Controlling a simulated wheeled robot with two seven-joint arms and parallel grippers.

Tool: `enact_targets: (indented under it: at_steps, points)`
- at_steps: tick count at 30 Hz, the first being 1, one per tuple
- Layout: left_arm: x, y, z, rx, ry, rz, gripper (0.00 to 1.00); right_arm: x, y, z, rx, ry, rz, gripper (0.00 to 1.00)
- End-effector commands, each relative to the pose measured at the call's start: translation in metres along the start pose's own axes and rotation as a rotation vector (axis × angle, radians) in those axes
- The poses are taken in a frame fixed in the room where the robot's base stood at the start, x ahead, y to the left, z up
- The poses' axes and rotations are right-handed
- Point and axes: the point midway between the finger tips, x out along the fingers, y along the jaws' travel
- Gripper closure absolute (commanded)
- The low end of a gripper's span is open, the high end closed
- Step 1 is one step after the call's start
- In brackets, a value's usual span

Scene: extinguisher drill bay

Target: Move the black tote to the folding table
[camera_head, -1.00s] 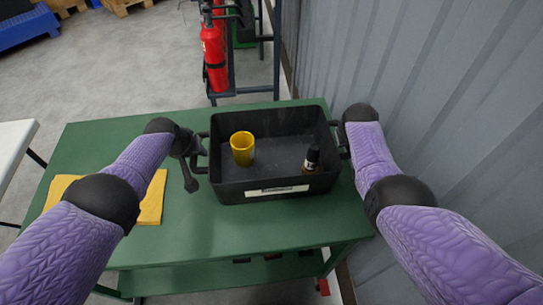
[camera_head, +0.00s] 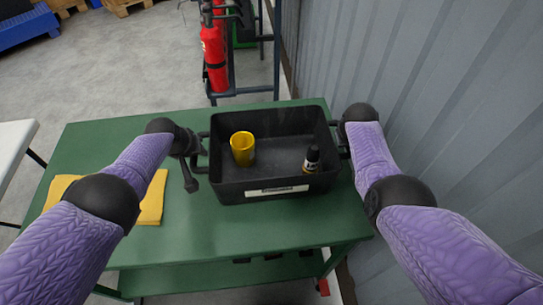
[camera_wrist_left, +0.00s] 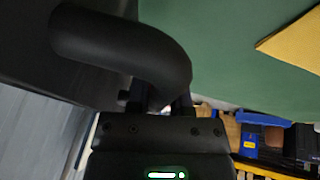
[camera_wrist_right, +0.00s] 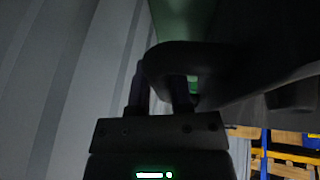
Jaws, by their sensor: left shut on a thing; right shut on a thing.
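The black tote (camera_head: 228,183) is on or just above the green workbench (camera_head: 200,240); I cannot tell if they touch. It holds a yellow cup (camera_head: 242,149) and a small dark bottle (camera_head: 312,158) with a pale label. My left gripper (camera_head: 196,160) is shut on the tote's left handle, which curves across the left wrist view (camera_wrist_left: 130,45). My right gripper is shut on the right handle (camera_wrist_right: 190,57), seen in the right wrist view; in the head view my right arm mostly hides it. A white table (camera_head: 14,145), perhaps the folding table, shows partly at the left edge.
A yellow cloth (camera_head: 152,200) lies on the bench left of the tote. A grey corrugated wall (camera_head: 420,100) stands close on the right. Red extinguishers (camera_head: 213,45) hang on a rack behind the bench. Grey floor (camera_head: 120,70) is open at the back left.

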Motion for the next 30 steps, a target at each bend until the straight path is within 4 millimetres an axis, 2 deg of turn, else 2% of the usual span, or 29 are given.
enact_targets:
  at_steps: [17,20,27,30]
  points:
    - [-0.003,0.001,-0.002,0.000,0.002,0.001,1.00,-0.003,0.001,-0.002,0.000,0.002,0.000,1.00]
    - [-0.011,0.003,-0.006,0.001,0.005,0.002,1.00,-0.011,0.003,-0.006,0.001,0.006,0.001,1.00]
    - [-0.047,0.011,-0.022,0.003,0.018,0.003,1.00,-0.047,0.011,-0.022,0.003,0.018,0.002,1.00]
    - [-0.055,0.013,-0.026,0.003,0.020,0.004,1.00,-0.056,0.012,-0.026,0.003,0.020,0.003,1.00]
